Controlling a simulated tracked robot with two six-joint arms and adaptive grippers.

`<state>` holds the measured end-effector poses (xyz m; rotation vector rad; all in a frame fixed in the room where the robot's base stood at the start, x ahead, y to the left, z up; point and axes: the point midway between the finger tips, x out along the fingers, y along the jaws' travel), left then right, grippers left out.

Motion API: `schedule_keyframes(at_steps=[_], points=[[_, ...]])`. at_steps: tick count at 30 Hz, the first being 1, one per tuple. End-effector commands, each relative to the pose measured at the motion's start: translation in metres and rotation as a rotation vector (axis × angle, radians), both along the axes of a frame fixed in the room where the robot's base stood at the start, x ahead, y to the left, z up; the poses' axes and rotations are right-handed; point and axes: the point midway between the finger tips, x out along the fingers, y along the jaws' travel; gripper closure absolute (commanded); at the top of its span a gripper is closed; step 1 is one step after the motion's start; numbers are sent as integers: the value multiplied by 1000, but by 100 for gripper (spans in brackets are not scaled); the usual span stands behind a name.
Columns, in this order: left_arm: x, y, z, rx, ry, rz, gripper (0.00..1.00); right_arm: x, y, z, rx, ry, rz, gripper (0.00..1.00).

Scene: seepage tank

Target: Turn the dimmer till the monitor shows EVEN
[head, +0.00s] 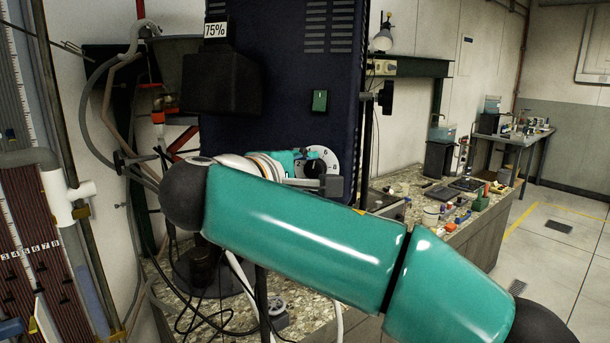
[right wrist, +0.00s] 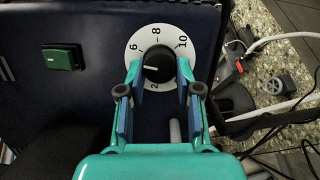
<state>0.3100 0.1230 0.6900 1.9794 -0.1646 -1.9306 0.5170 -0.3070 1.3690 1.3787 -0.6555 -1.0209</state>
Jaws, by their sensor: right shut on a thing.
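The dimmer is a black knob (right wrist: 158,68) on a white dial (right wrist: 157,36) with numbers around it, on the front of a dark blue cabinet (head: 285,75). In the right wrist view a short pale mark on the knob points left, towards the part of the dial below 6. My right gripper (right wrist: 160,70) is shut on the knob, one finger on each side, and the left finger covers part of the dial. In the head view the knob (head: 318,166) shows beside my right arm. A 75% sign (head: 215,30) is on the cabinet. I see no monitor reading EVEN. My left gripper is out of view.
A green rocker switch (head: 320,100) sits above the dial. A black box (head: 222,82) sticks out from the cabinet's left. Hoses and cables hang at the left. A bench (head: 450,232) with small items runs along the wall, and the floor at right is open.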

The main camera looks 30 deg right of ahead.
Motion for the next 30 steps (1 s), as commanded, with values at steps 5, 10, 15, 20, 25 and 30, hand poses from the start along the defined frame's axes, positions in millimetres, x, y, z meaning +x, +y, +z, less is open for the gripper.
schedule_keyframes(at_steps=[5,10,15,20,25,30], points=[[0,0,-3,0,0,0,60,0,0,-2,85,-91,-29,100],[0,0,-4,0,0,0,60,0,0,-2,138,-154,-47,100],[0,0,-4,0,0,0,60,0,0,-2,167,-188,-57,100],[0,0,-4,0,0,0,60,0,0,-2,178,-200,-61,100],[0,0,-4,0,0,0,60,0,0,-2,178,-200,-62,100],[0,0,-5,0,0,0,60,0,0,-3,177,-199,-63,64]])
